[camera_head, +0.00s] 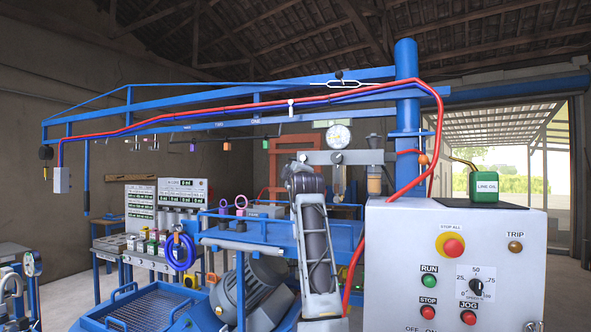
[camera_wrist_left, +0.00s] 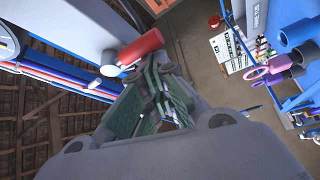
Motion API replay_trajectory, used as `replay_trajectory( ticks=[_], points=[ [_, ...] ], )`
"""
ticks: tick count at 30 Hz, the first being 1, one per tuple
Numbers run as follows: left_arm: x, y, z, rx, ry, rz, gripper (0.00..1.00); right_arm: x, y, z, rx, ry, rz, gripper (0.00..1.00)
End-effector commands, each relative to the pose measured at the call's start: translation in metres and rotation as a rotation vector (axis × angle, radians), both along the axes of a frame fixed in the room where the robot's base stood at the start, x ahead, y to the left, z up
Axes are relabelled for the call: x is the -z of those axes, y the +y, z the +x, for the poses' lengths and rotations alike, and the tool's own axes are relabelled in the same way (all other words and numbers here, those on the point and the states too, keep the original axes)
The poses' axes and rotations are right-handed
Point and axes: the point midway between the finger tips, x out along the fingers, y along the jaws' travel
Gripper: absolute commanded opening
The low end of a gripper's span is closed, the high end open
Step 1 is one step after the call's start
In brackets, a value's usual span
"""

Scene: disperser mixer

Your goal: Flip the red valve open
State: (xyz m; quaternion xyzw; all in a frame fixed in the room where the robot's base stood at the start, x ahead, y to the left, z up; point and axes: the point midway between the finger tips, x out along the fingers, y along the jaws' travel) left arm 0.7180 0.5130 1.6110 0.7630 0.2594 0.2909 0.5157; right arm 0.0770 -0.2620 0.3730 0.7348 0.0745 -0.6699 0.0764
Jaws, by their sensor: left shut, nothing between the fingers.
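The red valve handle (camera_wrist_left: 142,47) shows in the left wrist view as a short red cylinder beside a pale round fitting (camera_wrist_left: 109,57). My left gripper (camera_wrist_left: 158,65) is shut and empty, with its fingertips close beside the red handle. I cannot tell whether they touch it. In the head view, my left gripper (camera_head: 299,170) is at the left end of a grey horizontal block (camera_head: 350,157). The red handle cannot be made out there and may be hidden by the gripper. My right gripper is in neither view.
A white control cabinet (camera_head: 400,255) with buttons stands at the right, with a green oil can (camera_head: 484,187) on top. A blue boom (camera_head: 250,105) carrying a red hose crosses above.

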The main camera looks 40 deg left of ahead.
Motion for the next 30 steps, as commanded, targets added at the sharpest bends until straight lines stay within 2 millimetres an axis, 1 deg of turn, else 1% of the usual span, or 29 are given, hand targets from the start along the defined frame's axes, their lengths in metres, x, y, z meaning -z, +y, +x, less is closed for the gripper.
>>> replay_trajectory(
  ticks=[23,30],
  points=[
    [0.0022,-0.0009,0.0007,0.001,0.001,0.002,0.0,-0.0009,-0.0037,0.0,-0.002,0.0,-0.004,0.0],
    [0.0014,0.0076,-0.0004,0.0,0.001,0.002,0.0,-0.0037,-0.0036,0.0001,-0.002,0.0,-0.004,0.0]
  ],
)
